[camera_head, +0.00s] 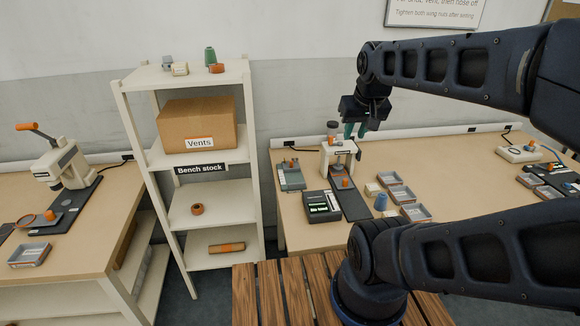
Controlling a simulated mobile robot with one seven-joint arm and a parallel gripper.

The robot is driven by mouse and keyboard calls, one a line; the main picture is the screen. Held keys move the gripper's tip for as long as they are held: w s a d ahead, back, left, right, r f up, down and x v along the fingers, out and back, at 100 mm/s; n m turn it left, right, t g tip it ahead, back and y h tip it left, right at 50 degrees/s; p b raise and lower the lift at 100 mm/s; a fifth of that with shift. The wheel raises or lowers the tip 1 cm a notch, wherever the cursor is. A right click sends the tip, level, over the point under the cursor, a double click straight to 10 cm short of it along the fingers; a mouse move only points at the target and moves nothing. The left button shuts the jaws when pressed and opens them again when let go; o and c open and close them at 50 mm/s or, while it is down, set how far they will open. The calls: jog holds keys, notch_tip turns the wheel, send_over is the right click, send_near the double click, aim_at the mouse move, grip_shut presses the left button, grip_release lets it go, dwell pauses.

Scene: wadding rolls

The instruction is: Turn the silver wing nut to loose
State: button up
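I cannot make out the silver wing nut; it is too small or hidden at this distance. A cream bench press (338,148) with a dark knob on top stands on a dark mat on the right-hand bench, with small orange parts on it. My gripper (355,133) points down above and just right of the press top, in front of the wall. Its two teal fingers are apart with nothing visible between them. I cannot tell how far the gripper is from the press in depth.
Near the press are a dark tray with light strips (322,206), several grey trays (402,194) and a blue cup (381,202). A shelf rack (190,169) holding a "Vents" box (197,123) stands left. Another bench (110,205) carries a second press (62,163). My arm covers the right side.

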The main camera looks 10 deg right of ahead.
jog(key=shift+w, duration=0.1)
jog(key=w+a+f+m+g+y, duration=0.15)
jog(key=w+m, duration=0.35)
jog(key=w, duration=0.8)
jog(key=w+f+m+g+y, duration=0.15)
jog(key=w+m, duration=0.25)
jog(key=w, duration=0.9)
jog(key=w+f+m+g+y, duration=0.2)
jog(key=w+f+m, duration=0.7)
jog(key=w+f, duration=1.4)
jog(key=shift+h, duration=0.3)
jog(key=x, duration=1.1)
jog(key=shift+s+d, duration=0.1)
jog(key=shift+s, duration=0.25)
grip_shut()
